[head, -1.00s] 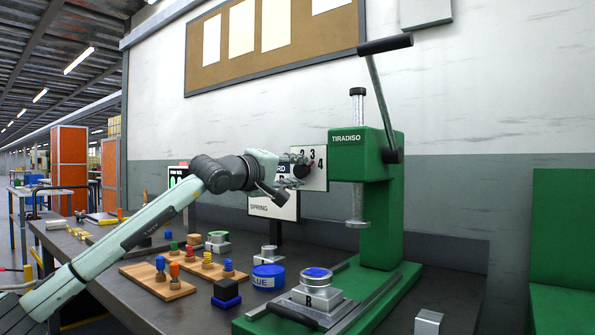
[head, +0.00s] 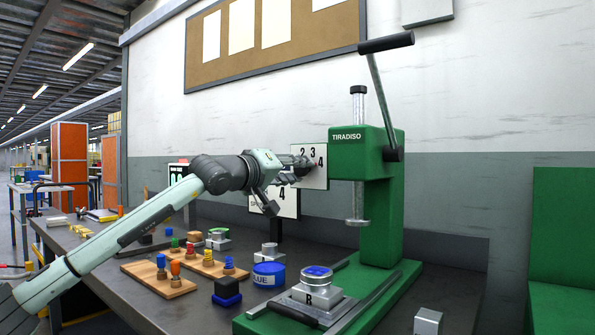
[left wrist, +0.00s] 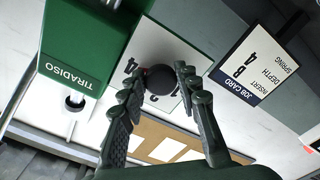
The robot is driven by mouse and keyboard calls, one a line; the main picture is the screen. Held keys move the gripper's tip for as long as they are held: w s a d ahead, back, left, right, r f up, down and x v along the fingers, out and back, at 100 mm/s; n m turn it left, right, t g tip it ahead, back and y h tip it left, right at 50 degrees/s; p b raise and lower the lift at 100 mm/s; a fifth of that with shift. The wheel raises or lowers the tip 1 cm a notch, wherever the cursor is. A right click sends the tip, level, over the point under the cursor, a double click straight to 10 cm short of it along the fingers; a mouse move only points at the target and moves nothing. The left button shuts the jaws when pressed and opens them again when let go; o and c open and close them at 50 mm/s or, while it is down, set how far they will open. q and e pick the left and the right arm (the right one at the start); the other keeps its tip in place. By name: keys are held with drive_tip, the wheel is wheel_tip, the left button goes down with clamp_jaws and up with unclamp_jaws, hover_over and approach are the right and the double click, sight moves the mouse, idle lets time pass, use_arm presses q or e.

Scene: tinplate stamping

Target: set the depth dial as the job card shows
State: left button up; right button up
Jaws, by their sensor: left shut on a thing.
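The depth dial is a white plate (head: 322,177) on the left side of the green TIRADISO press (head: 370,160), with 2, 3 and 4 legible in the head view. Its dark round knob (left wrist: 159,79) sits between my left fingers in the left wrist view, with a small red mark at its edge. My left gripper (left wrist: 157,83) is shut on this knob; in the head view its fingers (head: 298,168) cover most of it. Which number the knob points to, I cannot tell. The job card (left wrist: 253,64) reads insert B and depth 4; its spring value is unclear. My right gripper is not in view.
Below the press lies a metal block (head: 312,298) marked B with a blue top. A blue tin (head: 268,276), a dark blue block (head: 226,292) and wooden boards (head: 158,281) with coloured springs stand on the bench. The press lever (head: 378,100) rises above right.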

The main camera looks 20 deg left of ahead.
use_arm(q)
drive_tip(key=o, duration=1.1)
drive_tip(key=shift+o, duration=0.2)
drive_tip(key=v, duration=1.2)
